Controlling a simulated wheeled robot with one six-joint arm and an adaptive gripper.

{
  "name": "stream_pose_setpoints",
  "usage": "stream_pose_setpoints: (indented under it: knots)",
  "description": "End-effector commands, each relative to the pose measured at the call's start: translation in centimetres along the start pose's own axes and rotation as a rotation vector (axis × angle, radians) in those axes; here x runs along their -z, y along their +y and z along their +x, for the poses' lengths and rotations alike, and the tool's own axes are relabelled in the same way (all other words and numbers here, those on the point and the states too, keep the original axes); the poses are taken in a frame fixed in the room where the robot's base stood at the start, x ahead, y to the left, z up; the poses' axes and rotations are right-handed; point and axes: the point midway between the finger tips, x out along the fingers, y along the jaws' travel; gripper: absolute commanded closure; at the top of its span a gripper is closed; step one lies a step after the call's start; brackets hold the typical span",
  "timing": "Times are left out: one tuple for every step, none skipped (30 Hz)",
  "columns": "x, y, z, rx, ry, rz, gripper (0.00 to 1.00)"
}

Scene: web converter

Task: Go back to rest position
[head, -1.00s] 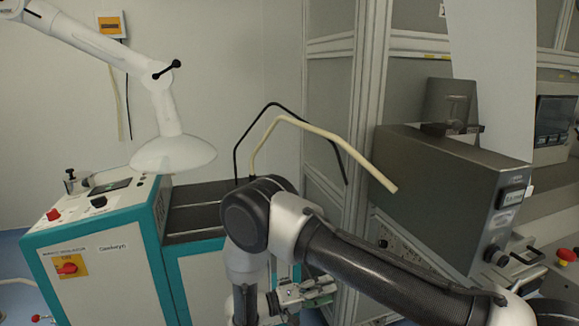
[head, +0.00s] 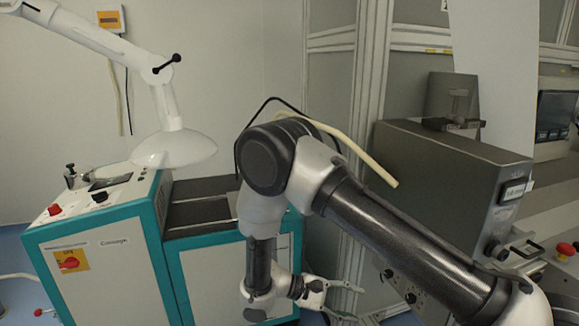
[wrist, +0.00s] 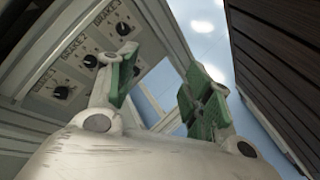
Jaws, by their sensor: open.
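My gripper (head: 354,302) is low in the middle of the head view, at the end of my folded arm and pointing right. In the wrist view my gripper (wrist: 162,82) has its two green-padded fingers spread apart with nothing between them. A grey panel (wrist: 80,45) with black brake knobs lies beyond the left finger. My arm hides part of the machinery behind it.
A teal and white cabinet (head: 108,270) with a red switch stands at left. A white lamp-like hood (head: 175,148) hangs over it. A grey machine box (head: 450,185) stands at right. Bent black and cream tubes (head: 360,160) rise behind my arm. Blue floor (wrist: 205,45) shows between structures.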

Motion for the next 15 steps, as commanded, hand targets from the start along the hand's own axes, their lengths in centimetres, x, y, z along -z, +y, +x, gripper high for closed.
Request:
stream_pose_setpoints:
  knots:
    - [-1.1, 1.1, -0.1, 0.064, 0.002, -0.026, 0.49]
    - [-1.9, 1.7, -0.1, 0.105, 0.004, -0.047, 0.49]
    - [-2.9, 2.5, -0.1, 0.162, 0.011, -0.074, 0.49]
    - [-3.8, 3.1, 0.0, 0.209, 0.018, -0.092, 0.49]
    - [-4.6, 3.9, 0.0, 0.257, 0.029, -0.108, 0.49]
    - [-5.8, 4.8, 0.1, 0.323, 0.047, -0.125, 0.49]
    - [-6.8, 5.6, 0.1, 0.371, 0.063, -0.136, 0.49]
    - [-7.7, 6.4, 0.2, 0.42, 0.083, -0.143, 0.49]
    - [-9.0, 7.4, 0.4, 0.483, 0.111, -0.149, 0.49]
    - [-9.9, 8.1, 0.5, 0.528, 0.134, -0.15, 0.49]
    - [-10.9, 8.8, 0.6, 0.571, 0.158, -0.148, 0.49]
    - [-12.2, 9.7, 0.8, 0.626, 0.193, -0.142, 0.49]
    - [-13.1, 10.4, 1.0, 0.664, 0.219, -0.134, 0.49]
    - [-14.0, 11.0, 1.2, 0.701, 0.248, -0.123, 0.49]
    - [-15.3, 11.8, 1.5, 0.748, 0.285, -0.106, 0.49]
